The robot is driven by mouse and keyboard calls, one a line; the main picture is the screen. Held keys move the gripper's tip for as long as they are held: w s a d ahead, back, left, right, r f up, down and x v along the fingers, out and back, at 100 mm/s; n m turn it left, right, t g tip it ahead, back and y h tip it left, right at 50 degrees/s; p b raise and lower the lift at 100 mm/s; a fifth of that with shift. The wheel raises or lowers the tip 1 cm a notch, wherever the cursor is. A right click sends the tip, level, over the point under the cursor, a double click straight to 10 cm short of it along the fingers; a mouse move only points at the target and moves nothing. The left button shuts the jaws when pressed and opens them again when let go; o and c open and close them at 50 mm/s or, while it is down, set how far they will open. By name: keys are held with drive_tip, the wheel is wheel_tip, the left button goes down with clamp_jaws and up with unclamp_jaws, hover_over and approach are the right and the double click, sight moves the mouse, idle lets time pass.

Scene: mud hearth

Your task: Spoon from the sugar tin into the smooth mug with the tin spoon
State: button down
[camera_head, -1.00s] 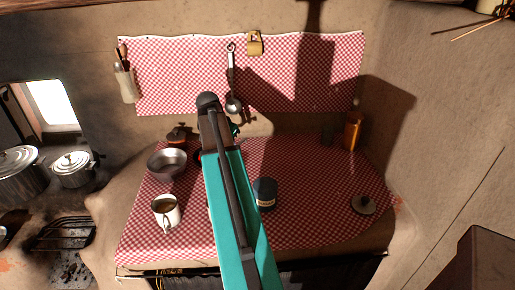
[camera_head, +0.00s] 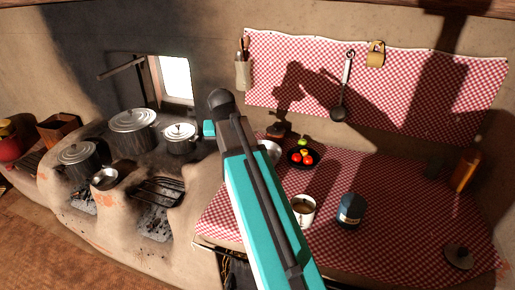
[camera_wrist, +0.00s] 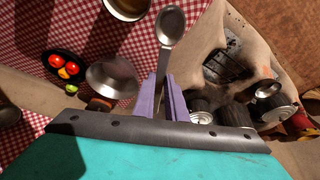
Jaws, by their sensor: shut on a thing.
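My gripper (camera_wrist: 163,103) is shut on the handle of a metal tin spoon (camera_wrist: 171,24), whose bowl points up in the wrist view. No contents show in the spoon bowl. In the head view my own arm hides the spoon. A white mug (camera_head: 304,212) with brown contents stands on the checked cloth, right of my arm; its round rim shows in part at the top of the wrist view (camera_wrist: 127,8). A dark blue tin (camera_head: 350,211) stands just right of the mug; I cannot read its label or see inside it.
A metal pan (camera_wrist: 112,78) and a black plate (camera_head: 303,158) with tomatoes sit behind the mug. A round lid (camera_head: 459,256) and an amber container (camera_head: 466,170) are at the right. Lidded pots (camera_head: 133,128) stand on the hearth at left. A ladle (camera_head: 340,100) hangs on the wall.

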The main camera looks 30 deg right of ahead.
drive_tip(key=a+r+n+y, duration=0.2)
drive_tip(key=a+n, duration=0.3)
drive_tip(key=a, duration=1.1)
drive_tip(key=shift+w+a+r, duration=0.15)
drive_tip(key=shift+w+a, duration=0.1)
drive_tip(key=shift+w, duration=0.1)
drive_tip(key=shift+s, duration=0.1)
